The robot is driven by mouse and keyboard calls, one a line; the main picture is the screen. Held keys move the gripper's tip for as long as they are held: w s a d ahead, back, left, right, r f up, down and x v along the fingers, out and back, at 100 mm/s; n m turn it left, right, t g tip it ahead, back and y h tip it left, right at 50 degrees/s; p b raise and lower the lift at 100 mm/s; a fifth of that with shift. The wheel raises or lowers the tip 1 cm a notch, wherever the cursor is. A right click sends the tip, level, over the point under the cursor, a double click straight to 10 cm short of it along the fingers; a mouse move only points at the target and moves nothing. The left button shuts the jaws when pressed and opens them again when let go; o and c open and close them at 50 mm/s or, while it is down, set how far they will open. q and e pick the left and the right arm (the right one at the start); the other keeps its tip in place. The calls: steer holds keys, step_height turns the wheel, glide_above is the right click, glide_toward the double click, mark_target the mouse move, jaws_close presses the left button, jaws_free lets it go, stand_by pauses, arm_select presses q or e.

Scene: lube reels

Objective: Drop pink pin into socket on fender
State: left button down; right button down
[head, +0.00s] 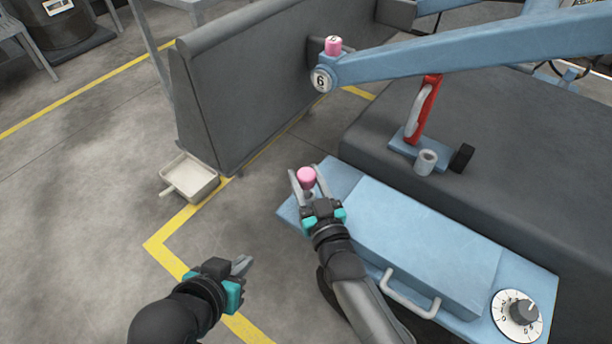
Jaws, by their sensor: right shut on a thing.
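My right gripper (307,184) is shut on a pink-topped pin (306,177), held upright between its fingers above the left end of the blue panel. The pin's lower part is mostly hidden by the gripper. Another pink piece (333,45) sits on top of the end of the blue arm, beside a disc marked 6. A short grey open-topped cylinder (427,160), which looks like a socket, stands on a small blue plate on the dark fender (480,150). My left gripper (242,266) is low over the floor, away from the pin; its finger gap is unclear.
A red handle with a grey lever (422,110) stands beside the cylinder. The blue panel (430,245) carries a grab handle (408,294) and a dial (517,314). The blue arm (470,45) crosses above the fender. A pale tray (190,177) lies on the floor.

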stand_by(0.3)
steer(key=shift+c, duration=1.4)
jaws_free()
steer(key=shift+s+d, duration=0.2)
steer(key=shift+s, duration=0.25)
arm_select(q)
steer(key=s+a+r+g+y+p, duration=0.1)
steer(key=s+a+g+y+p, duration=0.1)
steer(key=s+a+g, duration=0.15)
arm_select(e)
steer(key=v, duration=0.4)
arm_select(q)
step_height(320, 180, down, 8)
steer(key=g+p, duration=0.1)
steer(key=p, duration=0.2)
steer(key=shift+s+a+r+p, duration=0.15)
steer(key=shift+s+a+p, duration=0.2)
steer(key=shift+s, duration=0.05)
arm_select(e)
steer(key=v, duration=1)
arm_select(q)
steer(key=shift+s+n, duration=0.1)
steer(key=shift+n, duration=0.2)
arm_select(e)
steer(key=shift+s, duration=0.2)
